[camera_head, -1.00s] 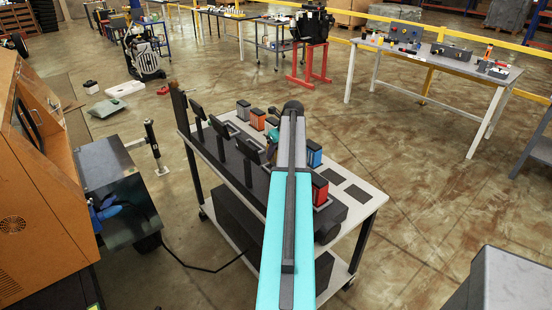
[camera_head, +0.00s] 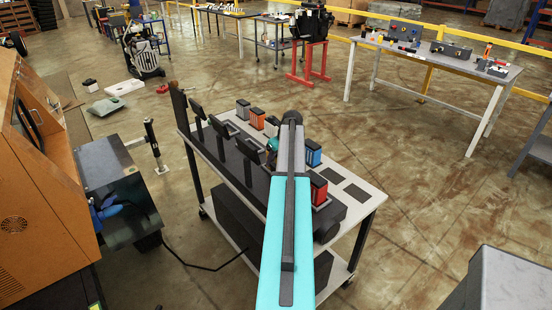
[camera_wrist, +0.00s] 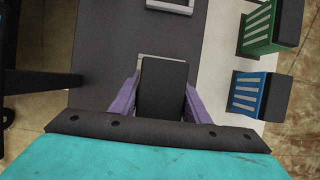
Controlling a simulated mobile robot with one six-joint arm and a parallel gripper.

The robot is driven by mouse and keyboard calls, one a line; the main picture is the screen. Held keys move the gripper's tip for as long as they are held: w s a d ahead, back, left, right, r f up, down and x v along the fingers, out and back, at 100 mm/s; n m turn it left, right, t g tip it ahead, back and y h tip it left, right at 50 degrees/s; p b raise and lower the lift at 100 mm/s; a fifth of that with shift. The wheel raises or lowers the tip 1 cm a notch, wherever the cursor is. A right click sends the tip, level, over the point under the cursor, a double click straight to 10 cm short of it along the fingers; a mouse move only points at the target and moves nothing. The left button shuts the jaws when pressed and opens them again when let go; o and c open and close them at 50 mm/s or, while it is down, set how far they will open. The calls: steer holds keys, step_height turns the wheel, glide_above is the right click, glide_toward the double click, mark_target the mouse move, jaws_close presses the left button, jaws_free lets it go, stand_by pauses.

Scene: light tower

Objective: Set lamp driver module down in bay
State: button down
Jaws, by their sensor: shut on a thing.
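My gripper (camera_wrist: 162,92) has its two purple fingers shut on the module between them. The lamp driver module (camera_wrist: 164,84) shows only its black top in the wrist view; its sides are hidden. A thin light bay outline (camera_wrist: 140,62) shows at its upper left corner on the dark grey surface. The module is over or in that bay; I cannot tell whether it touches the bottom.
A green module (camera_wrist: 262,28) and a blue module (camera_wrist: 250,95) stand to the right on the pale cart top. Another pale outline (camera_wrist: 170,6) lies beyond. In the head view a red module (camera_head: 319,188) and dark upright panels (camera_head: 222,127) stand on the cart.

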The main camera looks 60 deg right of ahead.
steer(key=c, duration=1)
jaws_free()
steer(key=shift+f, duration=0.1)
steer(key=shift+r, duration=0.25)
steer(key=shift+b+v, duration=1.4)
steer(key=shift+v, duration=4.5)
